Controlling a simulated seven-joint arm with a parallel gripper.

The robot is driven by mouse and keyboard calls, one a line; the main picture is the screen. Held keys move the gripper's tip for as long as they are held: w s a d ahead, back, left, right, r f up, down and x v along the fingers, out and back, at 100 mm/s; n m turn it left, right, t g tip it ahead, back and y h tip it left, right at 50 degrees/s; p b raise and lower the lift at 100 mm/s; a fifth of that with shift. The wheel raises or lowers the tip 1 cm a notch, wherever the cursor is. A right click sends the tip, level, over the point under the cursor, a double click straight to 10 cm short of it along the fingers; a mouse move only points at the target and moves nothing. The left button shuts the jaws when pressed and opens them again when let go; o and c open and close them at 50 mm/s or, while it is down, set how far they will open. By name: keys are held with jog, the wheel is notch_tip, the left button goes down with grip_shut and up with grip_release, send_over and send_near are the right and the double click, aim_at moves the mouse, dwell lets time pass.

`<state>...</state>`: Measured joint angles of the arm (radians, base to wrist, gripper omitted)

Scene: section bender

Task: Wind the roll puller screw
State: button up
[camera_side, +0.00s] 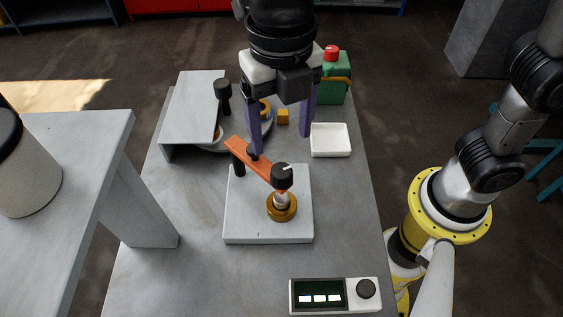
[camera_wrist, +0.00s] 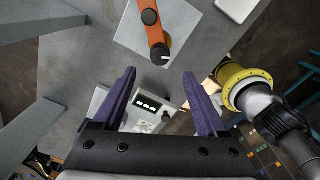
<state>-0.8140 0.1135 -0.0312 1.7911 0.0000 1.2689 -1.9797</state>
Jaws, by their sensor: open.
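An orange crank arm (camera_side: 249,158) sits above a pale square block (camera_side: 240,215); I take it to be part of the roll puller screw. Its near end carries a black cap with a white mark (camera_side: 282,177), over a brass collar (camera_side: 282,208) on the block. Dark cylindrical parts sit at its far end. In the wrist view the orange arm (camera_wrist: 156,34) and marked cap (camera_wrist: 160,54) lie ahead of the fingertips. My gripper (camera_side: 281,142) is open, its purple fingers spread and empty; it also shows in the wrist view (camera_wrist: 159,74). In the side view the left finger overlaps the arm's far part; contact is unclear.
A display box with a dial (camera_side: 335,294) sits at the near edge. A white tray (camera_side: 331,140) and green box with red button (camera_side: 334,78) stand right of the gripper. A raised grey plate (camera_side: 192,105) is at left. The bench's near left is clear.

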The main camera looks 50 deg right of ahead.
aim_at(282, 170)
notch_tip(282, 170, down, 9)
jog(key=shift+r, duration=0.15)
jog(key=shift+c, duration=0.3)
grip_shut()
